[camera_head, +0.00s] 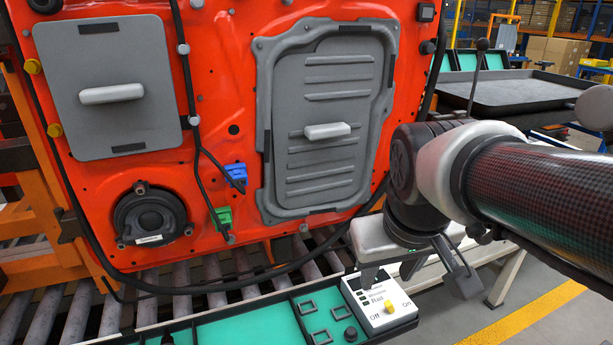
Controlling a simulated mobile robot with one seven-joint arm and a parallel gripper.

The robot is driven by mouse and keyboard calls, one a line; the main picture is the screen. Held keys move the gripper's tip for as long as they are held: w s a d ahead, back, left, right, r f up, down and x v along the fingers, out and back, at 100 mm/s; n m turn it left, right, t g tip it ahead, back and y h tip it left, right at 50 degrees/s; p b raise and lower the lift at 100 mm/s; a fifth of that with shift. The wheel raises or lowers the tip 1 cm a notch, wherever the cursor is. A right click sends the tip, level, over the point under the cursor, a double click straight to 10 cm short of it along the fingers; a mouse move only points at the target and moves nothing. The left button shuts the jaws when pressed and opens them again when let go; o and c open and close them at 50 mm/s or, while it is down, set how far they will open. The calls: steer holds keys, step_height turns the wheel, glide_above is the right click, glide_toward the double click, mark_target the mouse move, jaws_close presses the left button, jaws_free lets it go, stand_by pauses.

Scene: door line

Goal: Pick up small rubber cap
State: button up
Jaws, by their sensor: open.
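A small black round piece (351,333) that looks like a rubber cap sits in the green-lined tray (262,325) at the bottom of the picture. Another small dark piece (167,338) shows near the tray's left part, cut by the lower edge; I cannot tell whether it is a cap. My gripper (416,277) is open, its fingers spread and pointing down. It is above and to the right of the black cap, over the white control box, and apart from the cap. I see nothing between the fingers.
A white control box (402,298) with a yellow knob stands at the tray's right end. Black square frames (314,320) lie beside the cap. The red door panel (225,110) rises behind the tray, over rollers (75,310). A dark tray (510,92) stands at the back right.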

steer(key=w+f+n+g, duration=0.3)
steer(key=w+f, duration=0.4)
steer(key=w, duration=0.2)
steer(key=n+g, duration=0.1)
steer(key=n, duration=0.1)
glide_above(351, 330)
step_height(351, 330, down, 8)
steer(key=shift+y, duration=0.3)
step_height(351, 330, down, 12)
steer(key=b, duration=0.2)
steer(key=shift+w+b, duration=0.1)
steer(key=shift+b, duration=0.3)
steer(key=shift+f+b, duration=1.05)
steer(key=shift+f, duration=2.1)
steer(key=shift+r, duration=0.1)
jaws_close()
